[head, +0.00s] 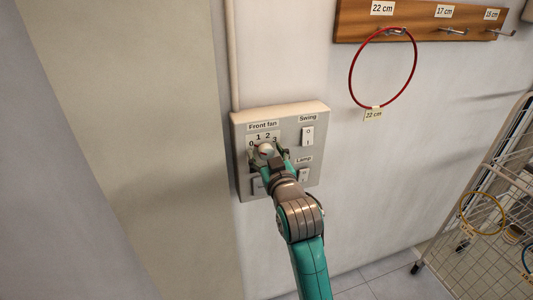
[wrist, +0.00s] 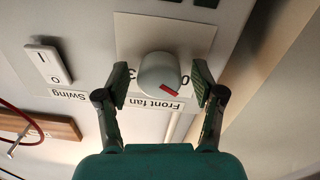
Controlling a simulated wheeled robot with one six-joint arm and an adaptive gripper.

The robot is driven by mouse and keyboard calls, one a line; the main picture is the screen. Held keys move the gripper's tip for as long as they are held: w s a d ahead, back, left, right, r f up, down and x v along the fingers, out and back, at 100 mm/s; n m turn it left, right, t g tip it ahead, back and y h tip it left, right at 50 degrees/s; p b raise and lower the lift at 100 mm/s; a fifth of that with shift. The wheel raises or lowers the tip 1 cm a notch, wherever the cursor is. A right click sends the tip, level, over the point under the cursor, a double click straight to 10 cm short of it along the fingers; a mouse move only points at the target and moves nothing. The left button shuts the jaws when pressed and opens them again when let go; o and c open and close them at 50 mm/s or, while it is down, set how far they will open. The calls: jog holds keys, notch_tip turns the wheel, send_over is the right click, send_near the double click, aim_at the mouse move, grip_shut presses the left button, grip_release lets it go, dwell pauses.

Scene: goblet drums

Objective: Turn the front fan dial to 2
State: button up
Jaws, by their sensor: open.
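The front fan dial (wrist: 158,72) is a round grey knob with a red mark on the wall panel. In the wrist view, which is upside down, the red mark points lower right, on the 0 side; the 1 and 2 are hidden behind the knob. My gripper (wrist: 161,80) is open, with one finger on each side of the dial. Small gaps seem to show between fingers and knob. In the head view, my gripper (head: 267,157) is at the dial (head: 264,150), below the numbers 0 to 3 on the control panel (head: 291,122).
The Swing switch (head: 308,135) and Lamp switch (head: 304,175) sit right of the dial, the Lamp switch close to my gripper. A red hoop (head: 351,80) hangs from a wooden hook rail (head: 420,22) at upper right. A wire rack (head: 475,215) stands at right.

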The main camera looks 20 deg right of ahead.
jog(key=c, duration=1.1)
jog(key=shift+c, duration=0.2)
jog(key=shift+m, duration=0.4)
jog(key=m, duration=1)
jog(key=shift+d+m, duration=0.1)
jog(key=shift+m, duration=0.3)
jog(key=shift+m+y, duration=0.3)
jog(key=shift+m, duration=1.6)
